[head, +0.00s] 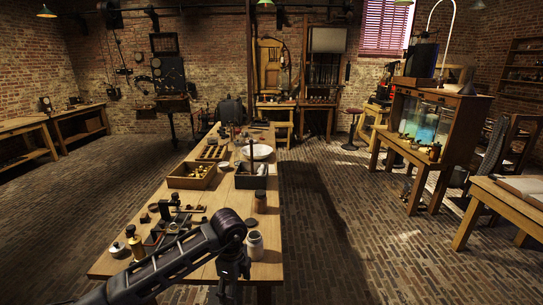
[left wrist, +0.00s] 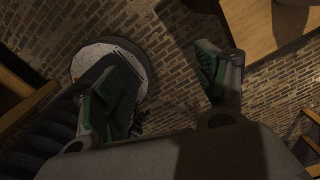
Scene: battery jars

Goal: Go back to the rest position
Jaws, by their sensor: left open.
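My left arm reaches in from the lower left in the head view. My left gripper (head: 231,280) hangs pointing down at the near edge of the long wooden table (head: 205,272). In the left wrist view its two green-padded fingers (left wrist: 165,85) stand wide apart with nothing between them; brick floor shows beyond. A dark brown jar (head: 260,201) stands farther back. My right gripper is not in view.
A brass bottle (head: 135,242) and small parts stand at the table's near left. Wooden trays (head: 192,178), a dark box (head: 250,182) and a white bowl (head: 257,152) lie farther back. Brick floor (head: 330,235) is clear to the right. A bench (head: 500,205) stands at far right.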

